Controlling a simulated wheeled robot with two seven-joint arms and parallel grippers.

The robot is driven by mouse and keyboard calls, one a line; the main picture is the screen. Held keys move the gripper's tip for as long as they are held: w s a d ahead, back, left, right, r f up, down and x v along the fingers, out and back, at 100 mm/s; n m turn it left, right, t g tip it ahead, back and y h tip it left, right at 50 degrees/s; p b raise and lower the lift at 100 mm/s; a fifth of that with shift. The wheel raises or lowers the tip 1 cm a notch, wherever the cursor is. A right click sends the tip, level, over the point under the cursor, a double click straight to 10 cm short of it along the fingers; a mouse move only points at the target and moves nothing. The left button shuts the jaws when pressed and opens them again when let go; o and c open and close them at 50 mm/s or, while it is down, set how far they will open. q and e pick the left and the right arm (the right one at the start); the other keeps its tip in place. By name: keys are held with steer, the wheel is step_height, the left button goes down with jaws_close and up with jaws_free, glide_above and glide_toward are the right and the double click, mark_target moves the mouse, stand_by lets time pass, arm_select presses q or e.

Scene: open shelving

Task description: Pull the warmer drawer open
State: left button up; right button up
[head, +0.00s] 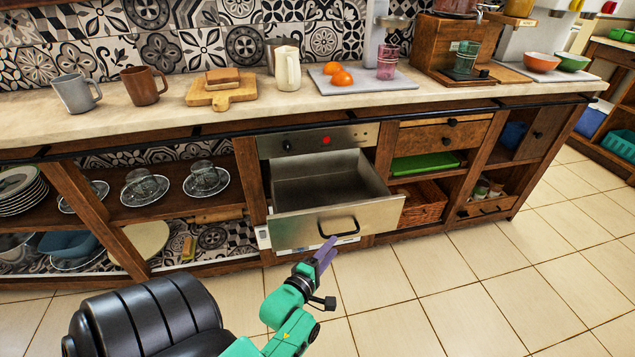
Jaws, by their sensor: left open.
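The warmer drawer (302,222) is a steel drawer in the middle of the counter front. It stands pulled out, and its empty inside shows. Its black handle (338,228) is on the front face. The steel panel (318,140) with a knob and a red light is above it. My left gripper (327,246) has purple fingers, is open, and is at the handle's lower left in the picture. I cannot tell whether the fingers touch the handle or are around it. My right gripper is not in view.
The counter (150,107) holds mugs, a board with bread, a white jug (287,68) and a tray with oranges. Open shelves with plates and glasses (145,184) are at the left. A wicker basket (421,200) is right of the drawer. The tiled floor (480,265) in front is clear.

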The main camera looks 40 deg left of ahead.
arm_select(q)
steer(key=v, duration=0.7)
steer(key=shift+s+p, duration=0.2)
steer(key=shift+p, duration=0.25)
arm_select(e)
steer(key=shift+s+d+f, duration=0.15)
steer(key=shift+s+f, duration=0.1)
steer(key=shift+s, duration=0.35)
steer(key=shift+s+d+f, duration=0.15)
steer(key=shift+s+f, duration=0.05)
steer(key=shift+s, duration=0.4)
arm_select(q)
steer(key=shift+w, duration=0.1)
